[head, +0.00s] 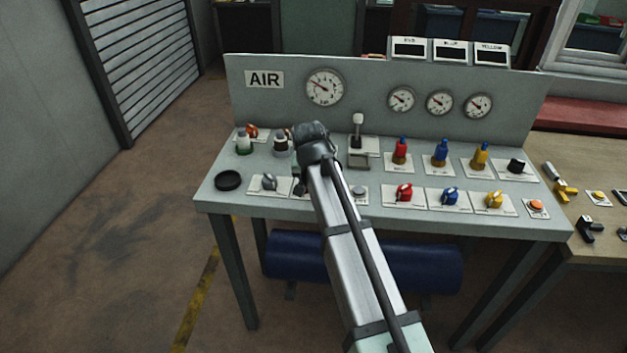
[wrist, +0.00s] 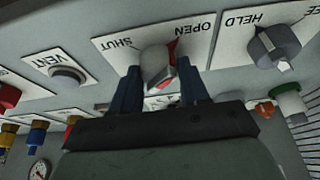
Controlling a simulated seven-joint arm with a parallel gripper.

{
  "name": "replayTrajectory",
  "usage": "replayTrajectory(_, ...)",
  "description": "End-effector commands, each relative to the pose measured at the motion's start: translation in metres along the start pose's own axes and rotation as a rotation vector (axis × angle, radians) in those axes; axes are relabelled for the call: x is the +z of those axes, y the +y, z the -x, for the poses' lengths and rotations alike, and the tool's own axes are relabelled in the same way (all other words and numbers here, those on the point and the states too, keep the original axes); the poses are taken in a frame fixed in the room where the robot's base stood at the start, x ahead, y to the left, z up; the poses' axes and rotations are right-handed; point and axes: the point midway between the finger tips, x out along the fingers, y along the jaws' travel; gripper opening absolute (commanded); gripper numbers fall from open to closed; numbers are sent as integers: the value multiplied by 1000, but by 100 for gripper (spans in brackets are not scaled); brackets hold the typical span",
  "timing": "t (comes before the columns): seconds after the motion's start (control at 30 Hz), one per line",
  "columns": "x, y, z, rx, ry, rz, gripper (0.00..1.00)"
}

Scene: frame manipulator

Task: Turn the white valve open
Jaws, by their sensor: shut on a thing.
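The white valve (wrist: 155,60) is a pale knob with a red mark, on a white plate (wrist: 105,50) lettered SHUT and OPEN, upside down in the wrist view. A red patch shows on the plate beside the knob, on the OPEN side. My gripper (wrist: 161,86) has its two dark fingers on either side of the knob and is shut on it. In the head view my arm hides the valve; only a dark part of my gripper (head: 300,185) shows beside the arm, low over the front row of controls.
The HELD knob (wrist: 275,45) and the VENT button (wrist: 68,75) flank the valve plate. Red (head: 404,192), blue (head: 450,196) and yellow (head: 494,200) knobs stand to the right. A black round dish (head: 228,180) lies at left. Gauges (head: 325,87) line the back panel.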

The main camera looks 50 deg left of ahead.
Motion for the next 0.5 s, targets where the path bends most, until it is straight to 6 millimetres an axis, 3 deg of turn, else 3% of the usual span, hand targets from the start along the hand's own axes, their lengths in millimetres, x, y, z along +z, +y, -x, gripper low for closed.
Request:
replayTrajectory(0.4,0,0,0,3,-1,-8,14)
replayTrajectory(0.43,0,0,0,3,-1,-8,46)
replayTrajectory(0.5,0,0,0,3,-1,-8,52)
